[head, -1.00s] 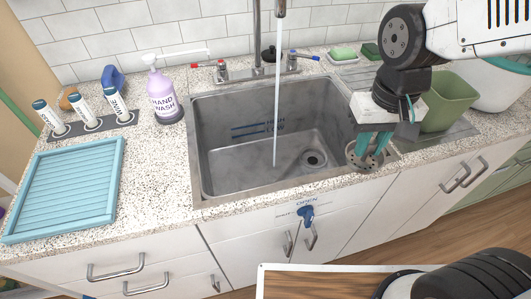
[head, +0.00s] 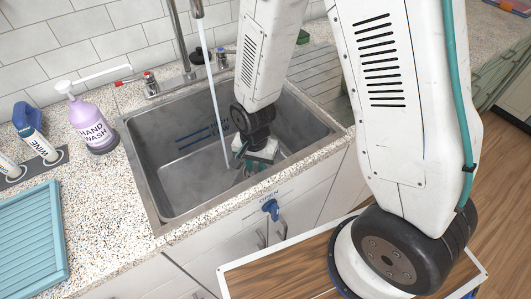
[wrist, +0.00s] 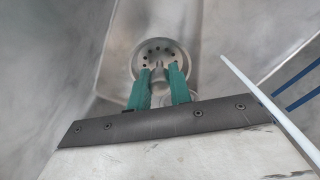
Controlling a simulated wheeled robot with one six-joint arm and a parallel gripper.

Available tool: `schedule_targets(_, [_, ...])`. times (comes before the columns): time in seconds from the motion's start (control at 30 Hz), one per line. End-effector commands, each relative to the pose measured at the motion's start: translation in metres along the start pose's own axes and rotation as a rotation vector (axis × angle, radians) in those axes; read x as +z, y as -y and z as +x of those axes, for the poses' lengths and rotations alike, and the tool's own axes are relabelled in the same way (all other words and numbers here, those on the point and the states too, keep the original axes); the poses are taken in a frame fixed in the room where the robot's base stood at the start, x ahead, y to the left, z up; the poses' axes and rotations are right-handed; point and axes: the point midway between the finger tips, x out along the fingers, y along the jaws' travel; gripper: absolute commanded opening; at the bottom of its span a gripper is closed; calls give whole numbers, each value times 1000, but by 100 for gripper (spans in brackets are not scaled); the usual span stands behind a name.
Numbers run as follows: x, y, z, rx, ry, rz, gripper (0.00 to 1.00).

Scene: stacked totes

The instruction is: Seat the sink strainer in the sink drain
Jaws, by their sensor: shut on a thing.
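The sink (head: 168,185) is a grey metal basin set in the speckled counter. My gripper (head: 250,172) reaches down into it, low over the right part of the floor. In the wrist view my gripper's teal fingers (wrist: 160,85) are shut on the middle post of the sink strainer (wrist: 150,48), a round metal disc with small holes. The disc lies at the basin floor's drain area. The drain is hidden beneath the strainer and gripper, so I cannot tell whether the strainer is seated or just above it.
Water runs from the faucet (head: 197,10) into the basin, left of my gripper; the stream (wrist: 265,105) crosses the wrist view's right side. A purple hand-wash bottle (head: 90,125) and a blue tray (head: 35,245) stand on the left counter. The basin's left part is clear.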

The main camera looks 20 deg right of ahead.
Motion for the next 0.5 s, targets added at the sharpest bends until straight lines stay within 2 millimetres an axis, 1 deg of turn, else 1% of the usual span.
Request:
schedule_targets(0.03, [1,-2,12,5,3,29,0])
schedule_targets(0.1, [1,-2,22,3,2,62,0])
schedule_targets(0.17, [0,-2,27,1,0,82,0])
schedule_targets(0.27, [-8,-1,32,-1,-1,99,0])
schedule_targets(0.37, [-29,1,34,-3,-2,104,0])
schedule_targets(0.5, [-67,5,38,-2,-2,103,0])
